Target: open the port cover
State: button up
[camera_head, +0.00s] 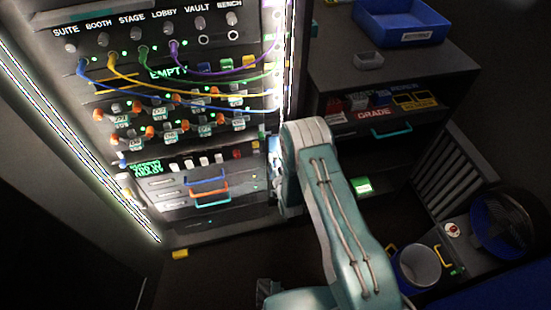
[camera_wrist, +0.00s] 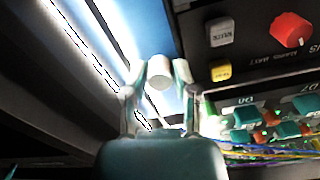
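My gripper (camera_wrist: 160,78) is in the wrist view, its two pale fingers standing apart. A pale rounded piece (camera_wrist: 159,72) shows between the fingertips. I cannot tell whether it is touched or what it belongs to. Behind it runs a bright blue-white strip (camera_wrist: 150,30) at the edge of the rack panel. In the head view my arm hides the gripper, which is at the rack's right edge. I cannot pick out the port cover for certain in either view.
The rack (camera_head: 170,60) carries plugged cables, switches and drawer handles. Upside-down in the wrist view, a red knob (camera_wrist: 291,30) and a yellow button (camera_wrist: 221,71) sit right of my gripper. A shelf with a blue bin (camera_head: 405,22), a fan (camera_head: 503,225) and a bucket (camera_head: 417,266) are at right.

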grip_shut()
jog(key=shift+d, duration=0.1)
jog(key=s+d+n+g+y, duration=0.2)
jog(key=d+n+g+y, duration=0.4)
jog(key=n+g+y, duration=0.6)
jog(key=shift+g, duration=0.5)
jog(key=shift+y, duration=0.3)
jog(key=o, duration=0.8)
grip_release()
